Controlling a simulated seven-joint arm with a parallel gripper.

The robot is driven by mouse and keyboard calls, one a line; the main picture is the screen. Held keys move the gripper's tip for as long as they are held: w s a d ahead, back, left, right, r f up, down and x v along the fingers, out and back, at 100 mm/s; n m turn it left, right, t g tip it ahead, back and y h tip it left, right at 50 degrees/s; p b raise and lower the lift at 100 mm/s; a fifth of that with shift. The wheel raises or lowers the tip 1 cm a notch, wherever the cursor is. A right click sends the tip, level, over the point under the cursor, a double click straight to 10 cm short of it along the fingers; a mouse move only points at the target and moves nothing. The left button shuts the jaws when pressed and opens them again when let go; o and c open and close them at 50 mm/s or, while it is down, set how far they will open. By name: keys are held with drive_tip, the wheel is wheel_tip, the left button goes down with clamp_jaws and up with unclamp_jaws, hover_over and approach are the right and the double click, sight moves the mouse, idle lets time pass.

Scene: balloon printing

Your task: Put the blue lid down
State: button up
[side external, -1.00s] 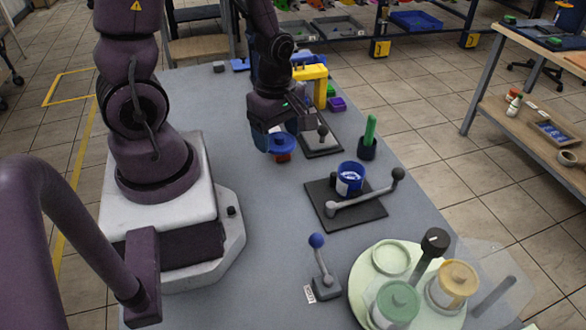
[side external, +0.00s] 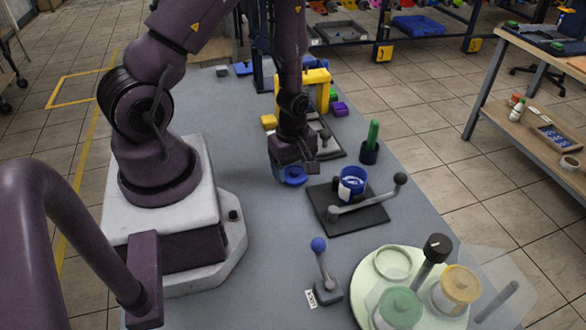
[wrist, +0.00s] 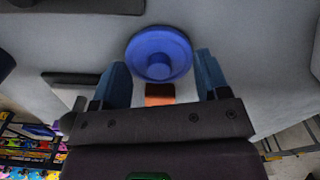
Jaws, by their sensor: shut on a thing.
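The blue lid (side external: 297,178) is a round disc with a central knob. It is at my gripper (side external: 290,164), low over the grey table, left of the black plate. I cannot tell whether it touches the tabletop. The exact finger contact is unclear there. An orange-red piece (wrist: 160,94) shows between the fingers below the lid. A blue pot (side external: 351,184) with a white label stands upright on the plate, to the right.
The black plate (side external: 365,219) carries a grey lever (side external: 365,201). A green stick in a dark holder (side external: 369,150) stands behind it. A blue-knobbed lever (side external: 322,266) and a pale round turntable (side external: 364,270) are in front. Bare table (side external: 262,236) lies left of the plate.

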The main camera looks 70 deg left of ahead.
drive_tip(key=shift+f, duration=0.45)
drive_tip(key=o, duration=0.9)
drive_tip(key=shift+f, duration=0.15)
wheel_tip(320, 180, up, 12)
wheel_tip(320, 180, up, 12)
drive_tip(key=m+t, duration=0.2)
drive_tip(key=m, duration=0.7)
hover_over(293, 168)
drive_tip(key=w+d, duration=0.1)
drive_tip(key=d, duration=0.4)
drive_tip(key=shift+s+d+r+m+t, duration=0.6)
drive_tip(key=shift+s+d+r+m, duration=0.4)
drive_tip(key=shift+r+m, duration=0.95)
drive_tip(key=shift+s+d+r+m+t, duration=0.6)
drive_tip(key=shift+s+d+r+m, duration=0.4)
drive_tip(key=shift+r+m, duration=0.9)
drive_tip(key=shift+s+d+r+m+t, duration=0.7)
drive_tip(key=shift+s+r+m, duration=0.45)
drive_tip(key=shift+r+m, duration=0.8)
